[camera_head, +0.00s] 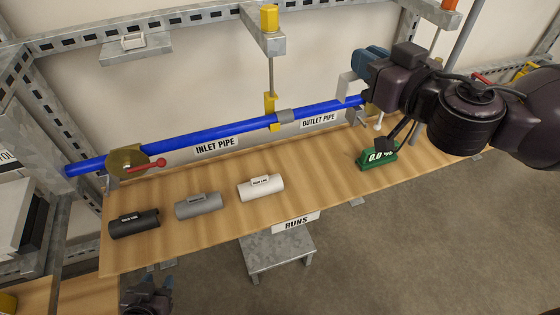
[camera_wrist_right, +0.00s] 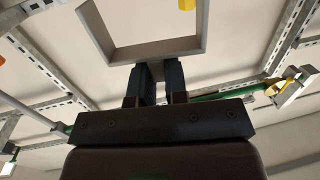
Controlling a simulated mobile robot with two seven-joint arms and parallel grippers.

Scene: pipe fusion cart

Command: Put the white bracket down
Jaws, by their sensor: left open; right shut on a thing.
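The white bracket is an angular, frame-like piece (camera_wrist_right: 155,52) at the top of the right wrist view, with its lower bar between my fingertips. Part of it also shows in the head view (camera_head: 344,85), in front of the back wall and just above the right part of the blue pipe. My right gripper (camera_head: 365,72) is shut on the bracket; its dark fingers also show in the right wrist view (camera_wrist_right: 160,72). My right arm hides some of the pipe's right end. My left gripper (camera_head: 148,290) is open and empty at the bottom left, below the table's front edge.
The blue pipe (camera_head: 220,134) runs along the back of the wooden table (camera_head: 220,235). Black (camera_head: 134,224), grey (camera_head: 198,206) and white (camera_head: 261,188) cylinders lie on it. A yellow-topped clamp (camera_head: 270,110) rises mid-pipe. The table's front is mostly clear.

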